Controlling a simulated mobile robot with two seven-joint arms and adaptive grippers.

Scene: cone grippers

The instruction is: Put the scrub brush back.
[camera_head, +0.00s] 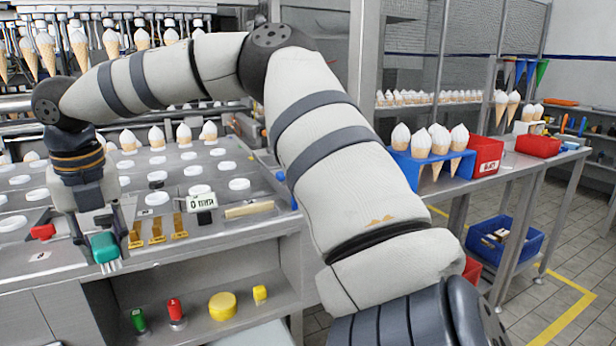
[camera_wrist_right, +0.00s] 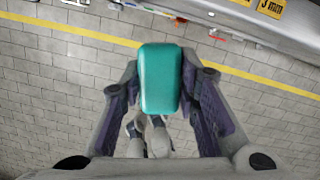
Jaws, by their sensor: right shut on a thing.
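The scrub brush (camera_head: 104,246) has a teal-green back and pale bristles pointing down. My right gripper (camera_head: 99,228) is shut on it and holds it at the front edge of the steel counter (camera_head: 222,242), left of the small ochre holders (camera_head: 157,229). The right wrist view shows the teal back (camera_wrist_right: 160,78) between the two fingers, over the grey tiled floor. The bristles are hidden there. My left gripper is not in view.
A white tag (camera_head: 202,202) and a wooden-handled tool (camera_head: 248,209) are right of the holders. A red object (camera_head: 43,232) lies to the left. The lower shelf holds a green bottle (camera_head: 139,320), a red one (camera_head: 176,311) and a yellow round item (camera_head: 222,305).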

